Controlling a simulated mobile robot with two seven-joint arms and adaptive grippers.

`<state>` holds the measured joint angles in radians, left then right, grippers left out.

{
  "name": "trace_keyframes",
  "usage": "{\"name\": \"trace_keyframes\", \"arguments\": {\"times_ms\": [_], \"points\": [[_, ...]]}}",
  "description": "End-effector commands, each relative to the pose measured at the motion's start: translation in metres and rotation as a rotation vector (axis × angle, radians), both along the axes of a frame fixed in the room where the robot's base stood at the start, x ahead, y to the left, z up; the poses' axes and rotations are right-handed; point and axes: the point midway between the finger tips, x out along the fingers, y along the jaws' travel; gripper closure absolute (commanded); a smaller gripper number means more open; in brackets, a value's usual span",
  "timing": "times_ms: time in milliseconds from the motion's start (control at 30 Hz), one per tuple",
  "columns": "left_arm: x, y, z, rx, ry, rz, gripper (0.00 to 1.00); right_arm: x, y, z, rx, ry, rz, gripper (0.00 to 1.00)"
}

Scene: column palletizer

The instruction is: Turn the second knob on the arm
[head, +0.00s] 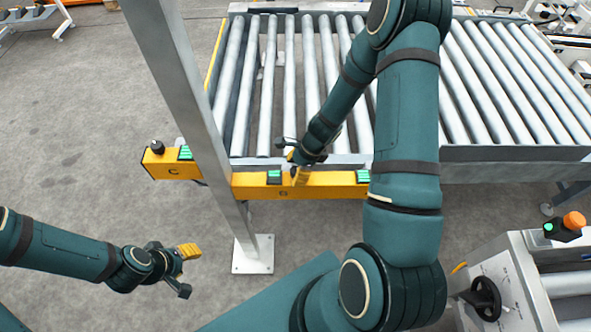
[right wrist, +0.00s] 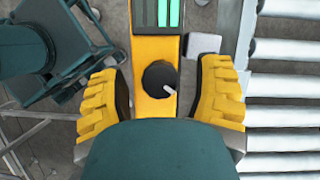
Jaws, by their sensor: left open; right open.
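The yellow control arm (head: 335,186) runs along the front of the roller conveyor. A black knob (head: 157,146) stands at its left end, by the letter C. My right gripper (head: 298,168) is over the middle section, by the letter B, and hides that section's knob in the head view. In the right wrist view a round black knob (right wrist: 158,76) with a white pointer toward the lower right sits between the open yellow fingers, with a gap on each side. My left gripper (head: 186,268) is open and empty above the floor at lower left.
Green-lit displays (head: 274,176) sit along the control arm. A grey post (head: 185,90) stands in front of it, left of my right gripper. The roller conveyor (head: 290,80) lies behind. A machine with a black handwheel (head: 486,297) is at lower right.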

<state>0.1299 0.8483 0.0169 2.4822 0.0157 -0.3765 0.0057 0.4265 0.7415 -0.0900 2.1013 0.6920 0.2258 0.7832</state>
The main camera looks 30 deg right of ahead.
Motion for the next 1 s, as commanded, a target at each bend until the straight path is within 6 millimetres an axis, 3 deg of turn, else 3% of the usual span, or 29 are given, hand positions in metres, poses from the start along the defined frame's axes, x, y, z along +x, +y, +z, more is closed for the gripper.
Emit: {"name": "trace_keyframes", "arguments": {"times_ms": [67, 233, 667, 1000], "points": [[0.000, 0.000, 0.000, 0.000, 0.000, 0.000, 0.53, 0.000, 0.000, 0.000, 0.000, 0.000, 0.000, 0.40], [0.000, 0.000, 0.000, 0.000, 0.000, 0.000, 0.53, 0.000, 0.000, 0.000, 0.000, 0.000, 0.000, 1.00], [0.000, 0.000, 0.005, -0.001, 0.000, 0.000, 0.53, 0.000, 0.000, 0.000, 0.001, 0.001, 0.064, 1.00], [0.000, 0.001, 0.016, -0.003, -0.001, 0.000, 0.53, 0.000, 0.001, 0.001, 0.000, 0.002, 0.321, 1.00]]}}
